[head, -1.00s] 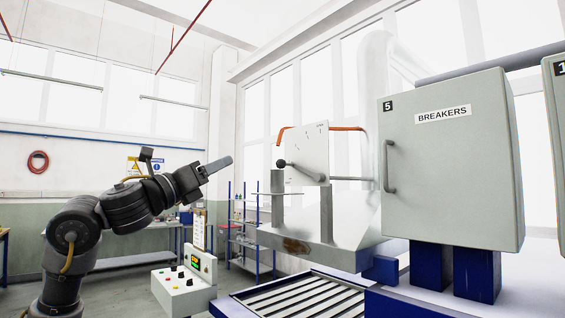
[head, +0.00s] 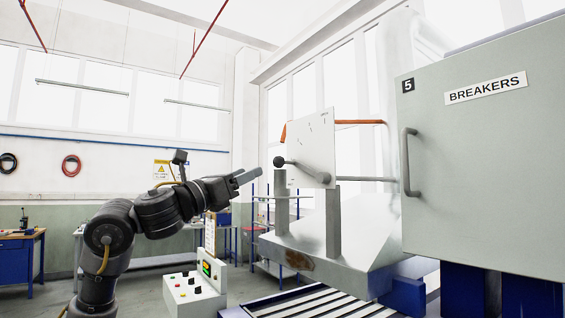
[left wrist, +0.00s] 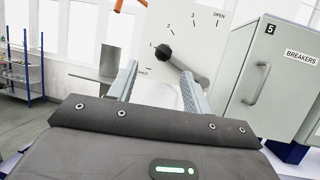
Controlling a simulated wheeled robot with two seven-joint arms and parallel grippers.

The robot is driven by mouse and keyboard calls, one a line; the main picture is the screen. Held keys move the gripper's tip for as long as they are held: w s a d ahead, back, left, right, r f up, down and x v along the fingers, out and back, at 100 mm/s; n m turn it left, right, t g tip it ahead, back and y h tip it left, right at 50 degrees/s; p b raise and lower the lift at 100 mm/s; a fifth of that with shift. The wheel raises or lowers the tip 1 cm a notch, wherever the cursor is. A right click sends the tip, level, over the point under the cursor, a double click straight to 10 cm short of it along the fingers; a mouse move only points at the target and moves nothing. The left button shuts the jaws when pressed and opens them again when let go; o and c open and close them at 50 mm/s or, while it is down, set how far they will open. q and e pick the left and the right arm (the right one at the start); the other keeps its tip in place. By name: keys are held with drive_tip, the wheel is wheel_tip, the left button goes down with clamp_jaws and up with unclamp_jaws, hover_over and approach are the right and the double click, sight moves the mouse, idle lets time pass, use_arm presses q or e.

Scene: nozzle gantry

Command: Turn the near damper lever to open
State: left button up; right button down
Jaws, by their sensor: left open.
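The damper lever (head: 305,169) is a grey bar with a black ball knob, mounted on a white dial plate (head: 311,130). In the left wrist view the plate reads SHUT, 1, 2, 3 and OPEN. There the lever (left wrist: 186,68) runs from its lower-right pivot up to the knob, which appears beside the 1 mark. My left gripper (head: 258,174) is open and empty, left of the knob and apart from it. In the left wrist view its fingers (left wrist: 158,75) frame the lower plate, with the knob just beyond the gap. My right gripper is not in view.
A grey breakers cabinet (head: 480,170) with a handle stands close on the right. Metal posts (head: 333,222) rise below the plate from a grey hood (head: 350,255). A control box (head: 194,295) stands below my left arm. An orange pipe (head: 360,122) passes behind the plate.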

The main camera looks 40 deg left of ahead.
sight(274, 161)
use_arm(q)
drive_tip(key=w+r+p, duration=0.1)
drive_tip(key=w+d+r+p, duration=0.1)
drive_tip(key=w, duration=0.1)
drive_tip(key=shift+w+d, duration=0.2)
drive_tip(key=p+x, duration=0.2)
drive_tip(key=x, duration=0.3)
drive_tip(key=shift+w+f, duration=0.1)
drive_tip(key=shift+f, duration=0.1)
drive_tip(key=shift+w+r+p, duration=0.3)
drive_tip(key=shift+w+r, duration=0.05)
drive_tip(key=shift+w, duration=0.6)
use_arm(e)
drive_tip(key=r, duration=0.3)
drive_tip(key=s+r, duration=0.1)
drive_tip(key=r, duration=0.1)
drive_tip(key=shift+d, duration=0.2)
use_arm(q)
drive_tip(key=shift+c, duration=0.3)
drive_tip(key=shift+s, duration=0.1)
drive_tip(key=shift+c, duration=1.1)
clamp_jaws()
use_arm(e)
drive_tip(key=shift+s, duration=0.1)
